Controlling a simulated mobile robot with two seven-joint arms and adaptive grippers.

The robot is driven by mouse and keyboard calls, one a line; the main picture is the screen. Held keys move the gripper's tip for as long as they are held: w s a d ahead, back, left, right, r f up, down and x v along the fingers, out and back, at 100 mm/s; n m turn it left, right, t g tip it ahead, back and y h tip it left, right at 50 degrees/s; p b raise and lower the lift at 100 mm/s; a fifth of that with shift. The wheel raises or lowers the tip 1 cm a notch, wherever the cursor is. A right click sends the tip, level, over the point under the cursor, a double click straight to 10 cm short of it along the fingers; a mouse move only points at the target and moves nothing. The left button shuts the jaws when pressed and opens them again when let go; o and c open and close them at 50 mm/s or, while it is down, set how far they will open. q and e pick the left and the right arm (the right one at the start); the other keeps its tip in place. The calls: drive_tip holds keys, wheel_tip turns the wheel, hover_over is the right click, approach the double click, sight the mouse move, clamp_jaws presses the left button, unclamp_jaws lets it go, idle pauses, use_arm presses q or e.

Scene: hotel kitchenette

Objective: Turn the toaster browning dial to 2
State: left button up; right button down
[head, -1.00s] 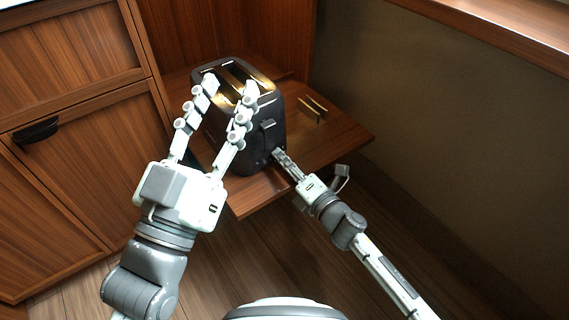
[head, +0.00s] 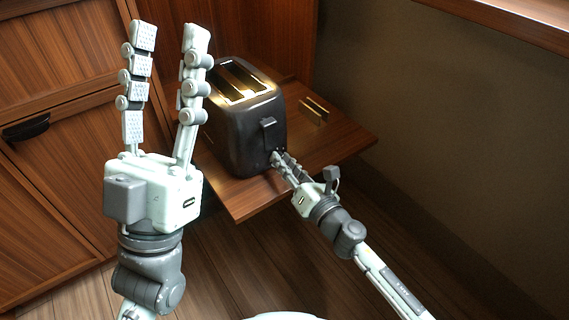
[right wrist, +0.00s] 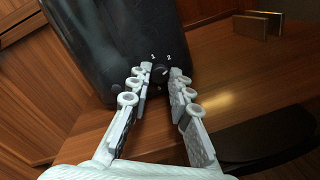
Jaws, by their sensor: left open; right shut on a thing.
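The black toaster (head: 240,128) stands on the wooden pull-out shelf, slots up, its lever (head: 268,128) on the end facing me. It also fills the upper left of the right wrist view (right wrist: 105,40). There, the small dark browning dial (right wrist: 160,71) sits low on that end, with the numerals 1 and 2 printed above it. A small light mark shows on the dial, seemingly toward the 2, but too small to read surely. My right gripper (head: 277,157) is shut on the dial, one finger on each side. My left gripper (head: 169,38) is open and empty, left of the toaster.
The shelf (head: 335,140) has free room to the right of the toaster, with a brass-coloured, flat-sided object (head: 314,110) on it. Wooden cabinet fronts with a dark handle (head: 27,127) stand at left. A bare wall is at right.

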idle(0.4)
drive_tip(key=c, duration=1.4)
unclamp_jaws()
drive_tip(key=shift+o, duration=0.2)
drive_tip(key=shift+s, duration=0.1)
drive_tip(key=v, duration=1.2)
drive_tip(key=shift+r, duration=0.1)
